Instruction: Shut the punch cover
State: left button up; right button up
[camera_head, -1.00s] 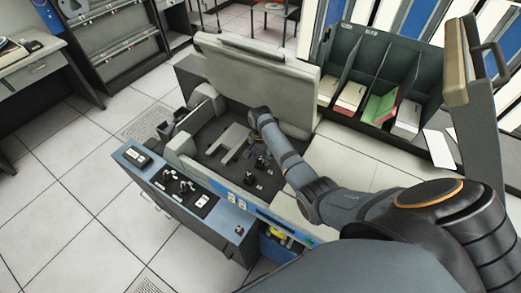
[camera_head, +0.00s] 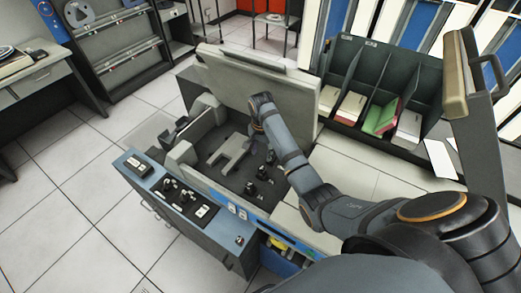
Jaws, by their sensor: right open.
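The punch cover (camera_head: 225,82) is a thick light-grey panel. It stands raised at the far side of the card punch (camera_head: 205,218), over its open dark bed. My right arm reaches in from the lower right across the punch. Its wrist end, with the right gripper (camera_head: 256,112), overlaps the lower middle of the cover in the picture. The gripper's fingers are mostly hidden by the wrist, and I cannot tell whether they touch the cover. I see nothing held. My left gripper is not in view.
Black knobs (camera_head: 251,188) and a grey block (camera_head: 231,150) sit in the open bed. Switches line the blue-edged front panel. A dark divided card rack (camera_head: 345,62) stands to the right on a pale top (camera_head: 352,168). Tiled floor (camera_head: 75,215) is clear at left.

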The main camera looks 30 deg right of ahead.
aim_at(232, 76)
jog(key=k+j, duration=0.65)
jog(key=k, duration=0.25)
